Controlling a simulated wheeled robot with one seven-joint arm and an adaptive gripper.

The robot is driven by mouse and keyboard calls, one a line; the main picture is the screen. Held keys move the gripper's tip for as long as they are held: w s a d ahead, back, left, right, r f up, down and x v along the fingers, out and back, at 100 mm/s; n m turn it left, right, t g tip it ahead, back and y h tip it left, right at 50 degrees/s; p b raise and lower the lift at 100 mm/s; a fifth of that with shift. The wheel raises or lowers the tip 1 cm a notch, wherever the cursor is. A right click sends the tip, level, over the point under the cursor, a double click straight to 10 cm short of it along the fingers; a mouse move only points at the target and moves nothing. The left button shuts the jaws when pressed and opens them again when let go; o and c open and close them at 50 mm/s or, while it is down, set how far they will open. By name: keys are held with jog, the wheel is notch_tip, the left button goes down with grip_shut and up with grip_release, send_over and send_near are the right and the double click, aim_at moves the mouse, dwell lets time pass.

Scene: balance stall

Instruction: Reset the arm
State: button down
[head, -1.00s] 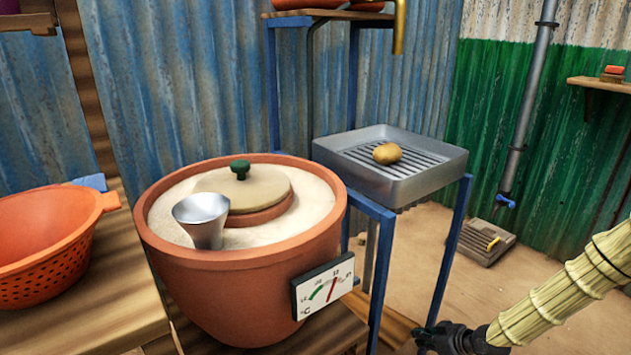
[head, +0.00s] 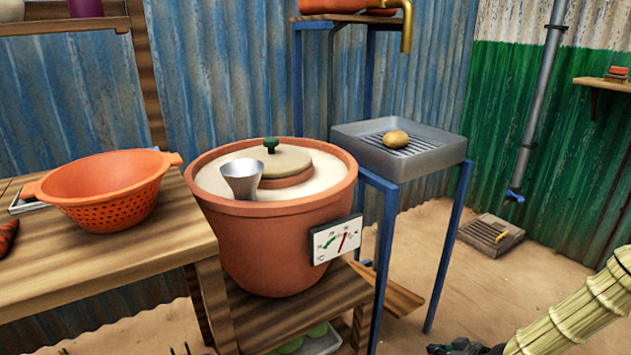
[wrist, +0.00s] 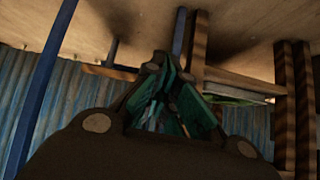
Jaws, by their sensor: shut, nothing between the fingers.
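My gripper (head: 468,349) shows only in part at the bottom edge of the head view, low on the right, at the end of my straw-coloured arm. In the wrist view my gripper (wrist: 172,100) has its green-padded fingers drawn together with nothing held. It is apart from the pot and the stand, over the sandy floor.
A clay pot (head: 270,240) with a lid, a metal cup (head: 242,178) and a dial stands centre. Right of it a blue-legged stand bears a grey tray (head: 345,147) with a potato (head: 396,139). An orange colander (head: 110,190) sits on the wooden table (head: 150,245).

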jog(key=s+a+f+m+g, duration=0.2)
jog(key=s+a+f, duration=0.3)
jog(key=s+a, duration=0.25)
jog(key=s+a+f+m+g+h, duration=0.2)
jog(key=s+g, duration=0.1)
jog(key=s, duration=1.1)
jog(key=s+a+f+m+g+h, duration=0.2)
jog(key=s+f+g+h, duration=0.1)
jog(key=s, duration=1.1)
notch_tip(320, 180, up, 37)
jog(key=p, duration=3.7)
jog(key=shift+s+d, duration=0.15)
jog(key=shift+s, duration=0.05)
jog(key=shift+r, duration=0.1)
